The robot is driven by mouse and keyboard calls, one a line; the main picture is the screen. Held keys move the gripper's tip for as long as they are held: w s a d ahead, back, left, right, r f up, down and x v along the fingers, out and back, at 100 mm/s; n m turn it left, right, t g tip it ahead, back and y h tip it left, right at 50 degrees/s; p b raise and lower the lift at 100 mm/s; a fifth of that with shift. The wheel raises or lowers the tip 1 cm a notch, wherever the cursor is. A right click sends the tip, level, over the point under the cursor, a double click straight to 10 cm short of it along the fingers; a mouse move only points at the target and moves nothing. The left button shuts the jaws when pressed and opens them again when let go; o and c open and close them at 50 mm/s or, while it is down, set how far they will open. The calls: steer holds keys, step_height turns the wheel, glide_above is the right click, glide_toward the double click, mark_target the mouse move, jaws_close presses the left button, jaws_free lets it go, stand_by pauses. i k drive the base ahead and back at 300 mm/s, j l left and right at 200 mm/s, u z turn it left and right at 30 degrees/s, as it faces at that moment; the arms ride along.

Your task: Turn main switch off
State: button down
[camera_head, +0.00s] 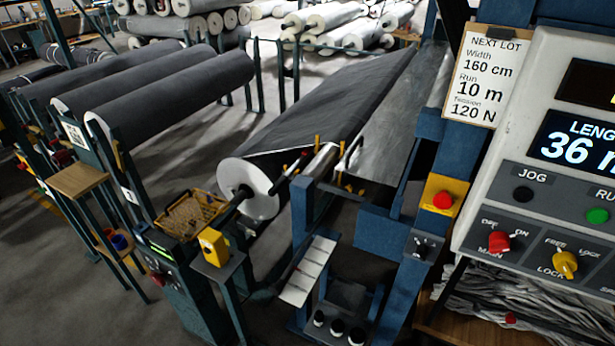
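The main switch (498,242) is a red rotary knob low on the grey control panel at the right. Its labels read OFF at upper left, ON at upper right and MAIN below. Its exact pointing direction is too small to tell. The control panel (500,160) is cut off by the right edge. My gripper is not in view.
A yellow FREE/LOCK knob (564,264) sits just right of the main switch. A black JOG button (523,194) and green RUN button (597,216) are above. A red button on a yellow box (443,201) is left of the panel. A large grey roll (320,110) lies left.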

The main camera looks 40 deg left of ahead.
mark_target(498, 241)
steer(key=k+j+u, duration=0.45)
steer(key=k+j, duration=0.5)
steer(key=k+u, duration=0.1)
steer(key=u, duration=1.5)
steer(key=z, duration=2.25)
